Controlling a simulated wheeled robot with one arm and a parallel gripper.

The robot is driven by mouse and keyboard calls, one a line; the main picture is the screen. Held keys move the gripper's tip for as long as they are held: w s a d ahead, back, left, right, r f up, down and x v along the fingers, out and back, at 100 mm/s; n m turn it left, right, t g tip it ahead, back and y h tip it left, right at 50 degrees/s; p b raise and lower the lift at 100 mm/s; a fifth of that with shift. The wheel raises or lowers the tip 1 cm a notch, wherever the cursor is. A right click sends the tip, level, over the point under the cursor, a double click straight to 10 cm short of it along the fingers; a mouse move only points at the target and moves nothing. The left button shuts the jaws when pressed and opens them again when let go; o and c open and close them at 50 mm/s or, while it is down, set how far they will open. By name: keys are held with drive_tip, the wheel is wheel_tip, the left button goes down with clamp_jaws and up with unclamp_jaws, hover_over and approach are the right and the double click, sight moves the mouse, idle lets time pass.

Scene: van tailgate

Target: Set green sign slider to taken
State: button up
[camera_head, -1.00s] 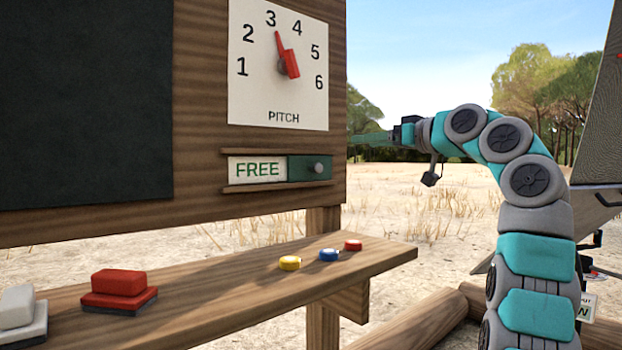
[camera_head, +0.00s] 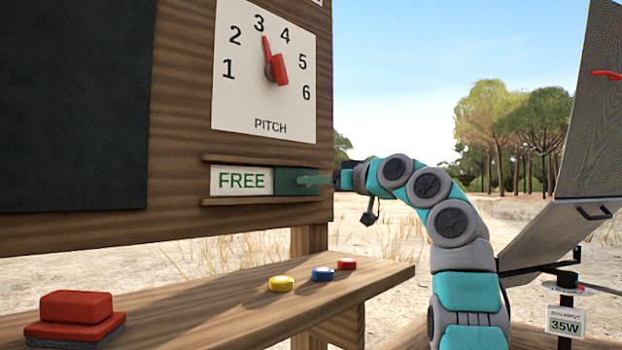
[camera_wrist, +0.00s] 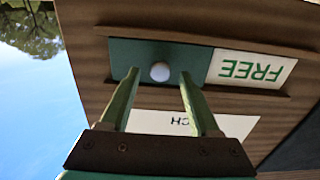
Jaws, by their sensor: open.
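The green sign slider (camera_head: 288,180) sits at the right end of its wooden track, with the word FREE (camera_head: 242,180) showing on the white panel to its left. In the wrist view the slider (camera_wrist: 133,54) appears upside down, with a pale round knob (camera_wrist: 160,71) on it. In the wrist view my gripper (camera_wrist: 157,78) is open, with one green finger on each side of the knob. I cannot tell whether the fingers touch it.
Wooden rails (camera_head: 262,201) run above and below the slider. The pitch dial (camera_head: 265,70) with its red pointer is above. A shelf (camera_head: 215,308) below holds a red block (camera_head: 77,308) and yellow, blue and red discs (camera_head: 281,284). Open air lies right of the board.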

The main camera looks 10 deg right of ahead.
drive_tip(key=shift+x, duration=0.85)
clamp_jaws()
idle(0.8)
